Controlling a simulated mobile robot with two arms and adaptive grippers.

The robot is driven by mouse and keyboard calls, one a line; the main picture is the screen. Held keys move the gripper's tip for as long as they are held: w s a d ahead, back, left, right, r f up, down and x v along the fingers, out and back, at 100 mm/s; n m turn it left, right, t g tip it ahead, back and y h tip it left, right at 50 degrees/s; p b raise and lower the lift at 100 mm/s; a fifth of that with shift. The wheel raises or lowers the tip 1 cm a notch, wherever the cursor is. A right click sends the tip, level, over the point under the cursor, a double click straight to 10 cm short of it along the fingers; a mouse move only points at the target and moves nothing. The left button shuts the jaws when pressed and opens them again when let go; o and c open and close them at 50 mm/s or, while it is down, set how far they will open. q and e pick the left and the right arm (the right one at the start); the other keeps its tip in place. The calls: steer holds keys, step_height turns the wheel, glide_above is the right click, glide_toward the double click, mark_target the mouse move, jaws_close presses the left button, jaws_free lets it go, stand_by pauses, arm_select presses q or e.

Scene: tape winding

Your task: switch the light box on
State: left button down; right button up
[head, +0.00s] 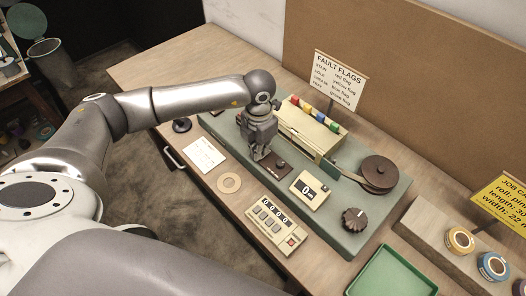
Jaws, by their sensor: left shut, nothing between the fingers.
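A long cream box (303,135), which looks like the light box, stands on the grey-green machine base (335,225) near its back edge. I cannot tell whether it is lit. A small dark brown plate (279,165) with a little knob lies in front of it. My left gripper (262,155) points down, shut and empty, at the left end of this plate and hides part of it. I cannot tell whether its fingertips touch the plate. My right gripper is not in view.
Coloured flags (313,115) stand behind the box. A brown reel (379,172), a cream counter (309,190) and a black knob (355,219) sit on the base. A green tray (393,272) is at bottom right.

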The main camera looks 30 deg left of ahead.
arm_select(q)
steer(key=shift+r+p, duration=0.45)
steer(key=shift+r, duration=0.1)
steer(key=shift+r+p, duration=1.5)
steer(key=shift+r, duration=1.35)
